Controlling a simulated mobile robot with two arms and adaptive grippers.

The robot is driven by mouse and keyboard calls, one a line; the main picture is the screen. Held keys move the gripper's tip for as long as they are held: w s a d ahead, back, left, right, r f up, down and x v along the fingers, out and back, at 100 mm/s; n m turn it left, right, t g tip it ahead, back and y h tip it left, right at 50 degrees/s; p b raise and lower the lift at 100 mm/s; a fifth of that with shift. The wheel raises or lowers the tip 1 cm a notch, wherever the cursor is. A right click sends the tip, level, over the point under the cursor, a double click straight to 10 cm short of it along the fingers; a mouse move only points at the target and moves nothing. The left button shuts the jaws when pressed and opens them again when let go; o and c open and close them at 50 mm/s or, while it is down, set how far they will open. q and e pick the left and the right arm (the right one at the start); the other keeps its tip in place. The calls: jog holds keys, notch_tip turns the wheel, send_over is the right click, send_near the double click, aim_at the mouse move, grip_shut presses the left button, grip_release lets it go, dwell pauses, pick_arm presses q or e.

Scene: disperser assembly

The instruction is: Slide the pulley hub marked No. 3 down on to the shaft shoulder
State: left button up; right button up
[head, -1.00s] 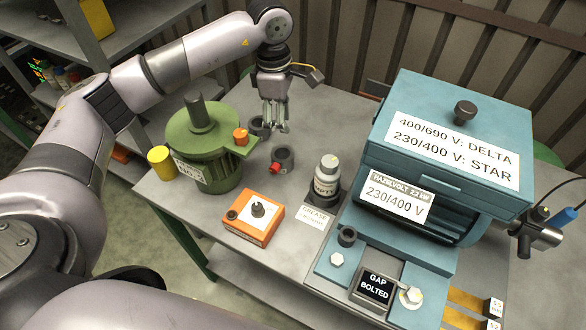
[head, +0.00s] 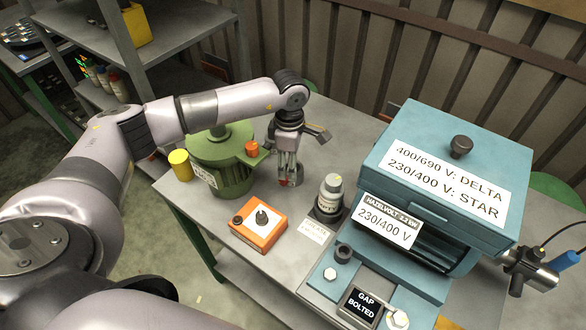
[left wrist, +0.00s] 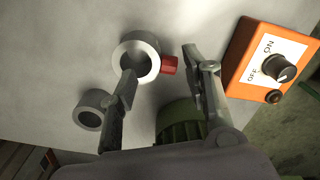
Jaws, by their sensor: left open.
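A grey ring-shaped hub with a red stub (left wrist: 153,60) stands on the table in the left wrist view; I cannot read a number on it. My left gripper (head: 288,181) points down at it, open. In the head view the fingers mostly hide the hub. A second, smaller grey ring (left wrist: 91,112) stands close by. The green motor (head: 224,172) has an upright shaft, partly hidden behind my left arm. My right gripper is out of view.
An orange box with a black knob (head: 259,229) and a grey bottle (head: 329,191) stand near the gripper. A yellow cylinder (head: 180,165) is left of the motor. The large teal machine (head: 440,185) fills the table's right side. Bare tabletop lies behind the gripper.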

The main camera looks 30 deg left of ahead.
aim_at(291, 186)
pick_arm(q)
jog(key=shift+f, duration=0.85)
jog(key=shift+f+p, duration=0.6)
jog(key=shift+p, duration=0.1)
notch_tip(291, 186, down, 4)
jog(key=shift+w+r+p, duration=0.1)
jog(key=shift+r+p, duration=0.1)
jog(key=shift+p, duration=0.45)
jog(key=shift+f, duration=0.3)
jog(key=shift+c, duration=0.3)
jog(key=c, duration=1)
jog(key=shift+r, duration=0.1)
